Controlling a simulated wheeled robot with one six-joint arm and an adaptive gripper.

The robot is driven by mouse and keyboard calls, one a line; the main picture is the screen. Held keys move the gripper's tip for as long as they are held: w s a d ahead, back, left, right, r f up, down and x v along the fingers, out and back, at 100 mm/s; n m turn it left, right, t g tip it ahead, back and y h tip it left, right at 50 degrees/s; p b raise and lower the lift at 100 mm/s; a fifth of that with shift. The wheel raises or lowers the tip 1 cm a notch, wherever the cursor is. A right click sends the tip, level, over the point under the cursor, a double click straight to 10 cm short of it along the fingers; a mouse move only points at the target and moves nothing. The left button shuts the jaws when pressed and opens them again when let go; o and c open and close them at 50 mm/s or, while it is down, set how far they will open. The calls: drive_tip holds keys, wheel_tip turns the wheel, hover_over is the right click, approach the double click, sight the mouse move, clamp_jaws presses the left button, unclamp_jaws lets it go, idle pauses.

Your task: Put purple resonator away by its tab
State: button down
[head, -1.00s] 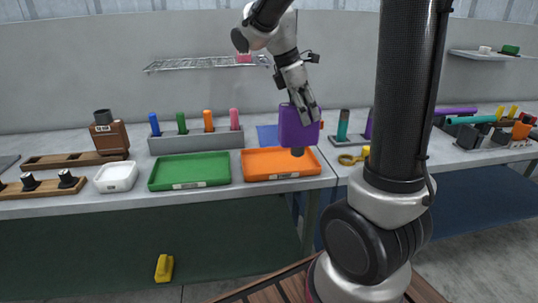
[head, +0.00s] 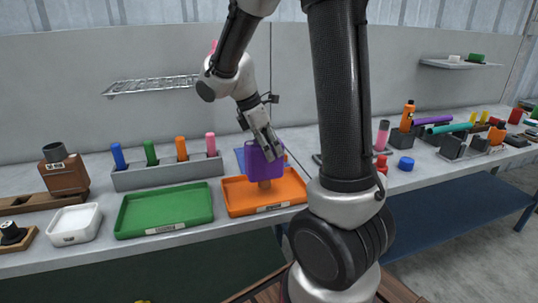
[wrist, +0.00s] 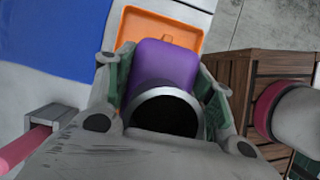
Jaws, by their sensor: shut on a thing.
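The purple resonator (head: 264,162) hangs in my gripper (head: 264,142) over the orange tray (head: 292,189) in the head view. Its lower pipe end points down toward the tray; I cannot tell whether it touches. In the wrist view the purple body (wrist: 165,65) sits between my two fingers (wrist: 162,95), with a round dark pipe opening facing the camera. The orange tray (wrist: 135,24) shows just beyond it. The tab is not clearly visible.
A green tray (head: 165,210) and a white bin (head: 75,224) stand to the left. A grey rack (head: 168,173) with several coloured tubes is behind. A blue mat (wrist: 55,35) lies beside the orange tray. A wire shelf (head: 150,84) hangs above.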

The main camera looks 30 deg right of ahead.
drive_tip(key=shift+f, duration=1.15)
drive_tip(key=c, duration=0.6)
unclamp_jaws()
drive_tip(key=shift+f, duration=0.15)
drive_tip(key=shift+o, duration=0.2)
drive_tip(key=v, duration=1.2)
drive_tip(key=s+r+m+t+y, duration=0.1)
drive_tip(key=s+m+t+y, duration=0.3)
drive_tip(key=s+m, duration=1)
drive_tip(key=s+t, duration=0.1)
drive_tip(key=s, duration=0.3)
drive_tip(key=shift+r+m+t, duration=0.3)
drive_tip(key=shift+r+m, duration=0.05)
drive_tip(key=shift+m, duration=0.05)
